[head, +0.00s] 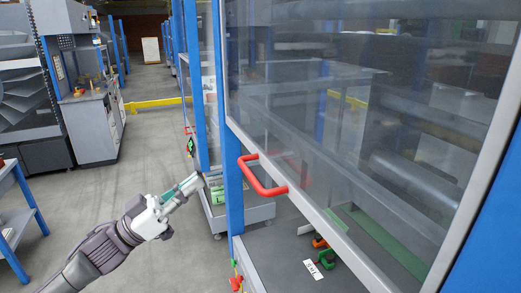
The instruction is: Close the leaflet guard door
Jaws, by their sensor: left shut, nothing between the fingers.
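The leaflet guard door (345,130) is a large clear panel in a grey frame, filling the right of the head view. Its lower edge stands above the grey machine bed (285,262), with a gap between them. A red handle (262,178) sits on the door's lower frame near its left end. My left gripper (199,180) is shut and empty, left of the blue post and apart from the red handle. My right gripper is not in view.
A blue post (233,185) stands between my left gripper and the handle. Green and orange parts (326,259) lie on the bed under the door. A grey cart (245,212) stands behind the post. Open floor (100,215) lies left.

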